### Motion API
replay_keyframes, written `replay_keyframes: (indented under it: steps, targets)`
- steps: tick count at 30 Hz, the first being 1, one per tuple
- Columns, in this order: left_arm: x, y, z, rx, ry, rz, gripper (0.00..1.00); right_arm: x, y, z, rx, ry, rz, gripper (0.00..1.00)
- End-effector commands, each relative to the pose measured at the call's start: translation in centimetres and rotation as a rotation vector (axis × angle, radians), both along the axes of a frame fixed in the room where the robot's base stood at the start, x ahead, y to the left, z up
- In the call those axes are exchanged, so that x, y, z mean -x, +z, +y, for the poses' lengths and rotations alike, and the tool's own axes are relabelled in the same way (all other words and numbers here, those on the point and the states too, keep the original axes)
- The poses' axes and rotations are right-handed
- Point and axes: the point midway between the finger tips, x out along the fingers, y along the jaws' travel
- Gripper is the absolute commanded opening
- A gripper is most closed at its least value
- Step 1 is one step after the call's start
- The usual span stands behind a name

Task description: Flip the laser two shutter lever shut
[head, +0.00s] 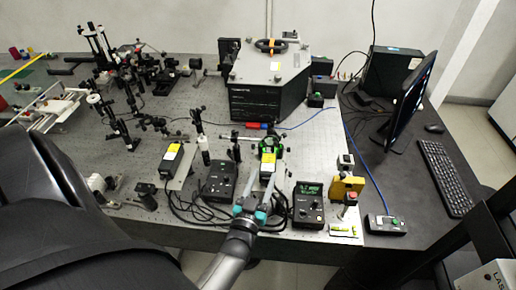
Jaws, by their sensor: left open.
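My left gripper (261,184) reaches in from the bottom over the front of the optical table, its two fingers apart and pointing away from me. Its tips are at the near end of a small laser box with a yellow label (268,166), which has a green ring behind it. I cannot tell whether they touch it. A second box with a yellow label (172,158) stands further left. I cannot read which of these is laser two. The shutter lever is too small or hidden to make out. My right gripper is not in view.
A dark controller (218,181) stands left of the gripper and a display unit (308,205) right of it. A yellow block (346,187) and a green-button box (386,224) are further right. A large dark instrument (268,84) stands behind. Cables lie near the front edge.

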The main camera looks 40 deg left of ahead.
Motion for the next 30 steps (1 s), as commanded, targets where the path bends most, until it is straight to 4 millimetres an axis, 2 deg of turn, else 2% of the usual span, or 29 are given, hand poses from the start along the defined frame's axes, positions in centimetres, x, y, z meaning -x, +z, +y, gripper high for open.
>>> replay_keyframes:
  steps: [3,9,30]
  targets:
    - [2.2,-0.1,-0.8,0.000,0.000,0.001,0.49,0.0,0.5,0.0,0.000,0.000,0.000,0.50]
    - [3.8,-0.3,-1.4,0.000,0.000,0.000,0.49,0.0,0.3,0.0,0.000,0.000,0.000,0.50]
    - [3.9,-0.2,-1.5,0.002,-0.005,0.006,0.49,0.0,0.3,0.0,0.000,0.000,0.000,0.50]
